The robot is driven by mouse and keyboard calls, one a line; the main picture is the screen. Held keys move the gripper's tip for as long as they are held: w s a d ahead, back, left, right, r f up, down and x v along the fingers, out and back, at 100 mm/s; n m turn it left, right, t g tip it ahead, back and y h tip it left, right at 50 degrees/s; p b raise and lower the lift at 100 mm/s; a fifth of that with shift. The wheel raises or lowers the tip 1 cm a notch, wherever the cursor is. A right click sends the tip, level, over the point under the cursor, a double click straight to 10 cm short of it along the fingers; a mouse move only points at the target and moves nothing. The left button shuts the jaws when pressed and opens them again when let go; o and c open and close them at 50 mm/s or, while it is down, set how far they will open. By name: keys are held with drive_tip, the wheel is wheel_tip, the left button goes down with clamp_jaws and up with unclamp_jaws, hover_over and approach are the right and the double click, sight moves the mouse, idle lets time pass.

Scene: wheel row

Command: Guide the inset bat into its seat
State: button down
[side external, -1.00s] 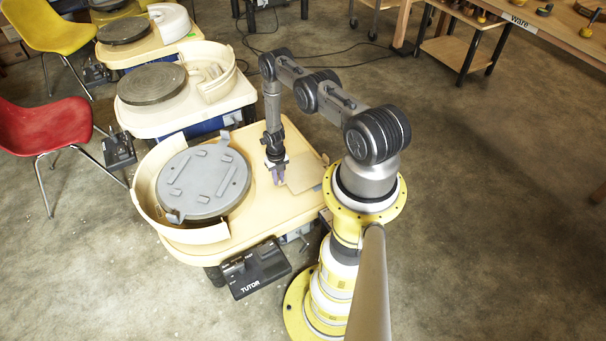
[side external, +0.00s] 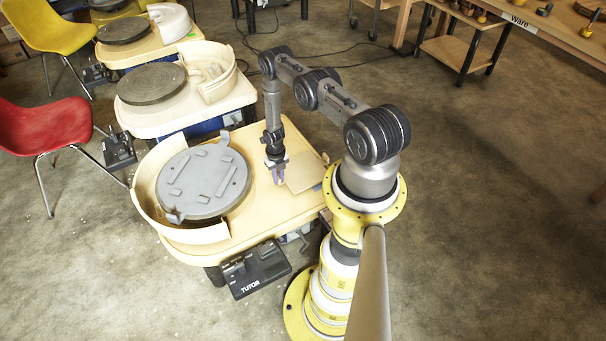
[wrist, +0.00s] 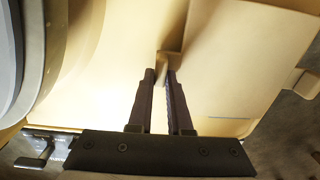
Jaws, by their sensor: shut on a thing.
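The inset bat, a thin square tan board (side external: 303,173), is at the right of the nearest wheel's cream table, beside my gripper (side external: 278,176). In the wrist view, the board (wrist: 235,60) fills the right side. My gripper (wrist: 161,76) points down with its dark fingers close together, shut on a small tan part at the board's left edge. The fingers hide some of that part. I cannot tell whether the board touches the table. The seat is on the round grey wheel disc (side external: 203,181), left of my gripper, with raised bars on top and lugs at its rim.
A cream splash pan wall (side external: 146,190) curves around the disc's left and front. Bare table (side external: 255,205) lies between disc and gripper. A black pedal (side external: 255,270) stands at the front. Two similar wheels stand behind; a red chair (side external: 45,127) is at left.

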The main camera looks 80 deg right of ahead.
drive_tip(key=shift+r, duration=0.4)
idle(0.4)
drive_tip(key=shift+r, duration=2.65)
